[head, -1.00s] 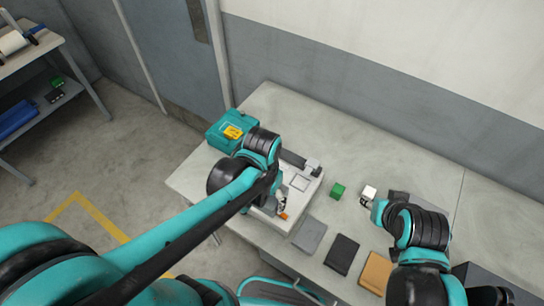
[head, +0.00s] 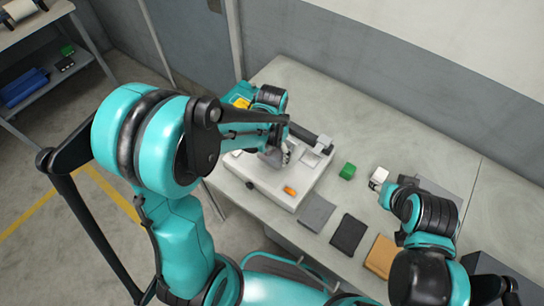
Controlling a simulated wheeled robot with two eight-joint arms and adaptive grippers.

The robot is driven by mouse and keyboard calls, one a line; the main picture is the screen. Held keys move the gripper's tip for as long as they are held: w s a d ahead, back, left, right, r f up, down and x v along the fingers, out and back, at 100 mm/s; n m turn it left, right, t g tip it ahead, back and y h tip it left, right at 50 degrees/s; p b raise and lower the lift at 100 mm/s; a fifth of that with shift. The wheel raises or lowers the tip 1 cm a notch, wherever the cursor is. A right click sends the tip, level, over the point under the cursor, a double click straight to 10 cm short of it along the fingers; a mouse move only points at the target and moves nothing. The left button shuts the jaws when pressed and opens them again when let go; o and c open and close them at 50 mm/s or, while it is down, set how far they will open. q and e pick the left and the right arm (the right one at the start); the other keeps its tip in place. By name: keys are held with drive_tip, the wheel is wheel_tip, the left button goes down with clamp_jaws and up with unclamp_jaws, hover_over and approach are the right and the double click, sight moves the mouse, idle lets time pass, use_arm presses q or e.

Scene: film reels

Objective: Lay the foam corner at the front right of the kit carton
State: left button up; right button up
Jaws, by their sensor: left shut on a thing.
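My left gripper (head: 284,156) is over the back middle of a white flat box-like unit (head: 264,190). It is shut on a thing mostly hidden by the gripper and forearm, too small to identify. A small orange piece (head: 290,190) lies on the unit's front part, apart from the gripper. My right gripper (head: 378,187) is at a small white block (head: 379,174) on the table. Its fingers are too small to tell whether they hold it. I cannot make out for certain which thing is the foam corner or the kit carton.
Grey (head: 316,213), black (head: 348,234) and tan (head: 383,257) flat pieces lie along the table's front. A teal container with yellow (head: 241,97) is partly hidden behind my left arm. The table's back right is clear.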

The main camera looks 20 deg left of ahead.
use_arm(q)
drive_tip(key=shift+f, duration=0.9)
drive_tip(key=shift+f, duration=0.1)
drive_tip(key=o, duration=0.6)
drive_tip(key=shift+f+b, duration=0.1)
drive_tip(key=shift+b, duration=0.25)
drive_tip(key=o, duration=0.4)
